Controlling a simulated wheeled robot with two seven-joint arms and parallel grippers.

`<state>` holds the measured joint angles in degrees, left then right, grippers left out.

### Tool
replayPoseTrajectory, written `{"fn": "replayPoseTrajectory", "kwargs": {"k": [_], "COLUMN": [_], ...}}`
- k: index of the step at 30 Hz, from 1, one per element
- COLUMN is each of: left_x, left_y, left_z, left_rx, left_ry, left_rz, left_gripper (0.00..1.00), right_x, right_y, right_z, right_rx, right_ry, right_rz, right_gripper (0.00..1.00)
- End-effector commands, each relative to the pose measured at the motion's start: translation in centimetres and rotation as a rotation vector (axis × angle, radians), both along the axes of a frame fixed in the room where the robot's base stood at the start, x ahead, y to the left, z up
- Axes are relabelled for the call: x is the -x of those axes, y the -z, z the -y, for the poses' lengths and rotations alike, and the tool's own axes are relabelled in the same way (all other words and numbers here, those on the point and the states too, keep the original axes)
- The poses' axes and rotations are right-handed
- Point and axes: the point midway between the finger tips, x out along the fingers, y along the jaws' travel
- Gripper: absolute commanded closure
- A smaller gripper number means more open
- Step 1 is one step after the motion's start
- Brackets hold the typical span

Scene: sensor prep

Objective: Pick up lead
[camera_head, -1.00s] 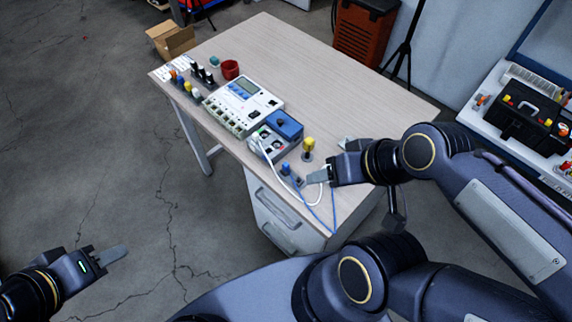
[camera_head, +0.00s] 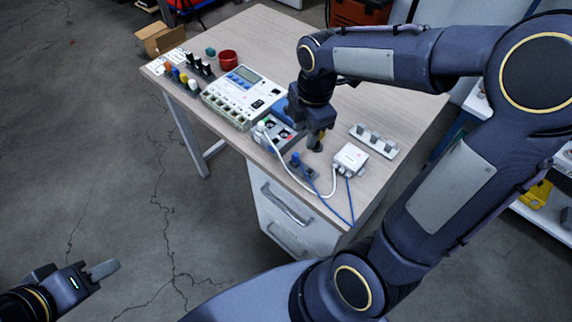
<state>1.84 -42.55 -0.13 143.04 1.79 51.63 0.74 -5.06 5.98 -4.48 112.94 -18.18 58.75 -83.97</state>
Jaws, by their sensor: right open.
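A white lead (camera_head: 283,160) runs from the grey-and-blue module along the table's front edge to a small white box (camera_head: 350,158). A thin blue lead (camera_head: 352,200) hangs in a loop over the front edge, between the box and a blue plug (camera_head: 296,160) standing in a small dark base. My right gripper (camera_head: 318,140) points down just above a yellow-topped piece, mostly hidden beneath it; its jaws are open, and contact cannot be told. My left gripper (camera_head: 103,270) is over the floor at lower left, away from the table, its jaw gap not visible.
A white meter unit (camera_head: 243,97) stands left of the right gripper. Coloured plugs (camera_head: 183,80) and a red cup (camera_head: 228,60) are farther back. A grey strip with pegs (camera_head: 373,141) lies right of the gripper. The table's back right (camera_head: 400,105) is partly clear.

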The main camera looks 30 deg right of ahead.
Motion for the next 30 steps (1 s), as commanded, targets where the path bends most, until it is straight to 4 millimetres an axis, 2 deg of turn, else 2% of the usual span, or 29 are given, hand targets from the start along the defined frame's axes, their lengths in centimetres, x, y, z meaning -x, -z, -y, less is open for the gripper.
{"fn": "replayPoseTrajectory", "kwargs": {"k": [1,3,7,17,24,30], "left_x": [0.0,0.0,0.0,0.0,0.0,0.0], "left_y": [0.9,1.3,1.4,1.4,1.4,1.4], "left_z": [0.0,0.0,0.0,0.0,0.0,0.0], "left_rx": [0.000,0.000,0.000,0.000,0.000,0.000], "left_ry": [0.000,0.000,0.000,0.000,0.000,0.000], "left_rz": [0.000,0.000,0.000,0.000,0.000,0.000], "left_gripper": [0.64,0.64,0.64,0.64,0.64,0.64], "right_x": [-1.1,-2.0,-2.8,-2.5,-2.3,-2.3], "right_y": [1.8,2.8,3.9,7.4,10.8,11.4], "right_z": [-0.1,0.0,0.0,0.0,0.1,0.1], "right_rx": [0.028,0.057,0.082,0.082,0.082,0.082], "right_ry": [-0.104,-0.223,-0.331,-0.341,-0.340,-0.338], "right_rz": [-0.019,-0.037,-0.053,-0.057,-0.056,-0.052], "right_gripper": [0.59,0.59,0.59,0.59,0.59,0.59]}}
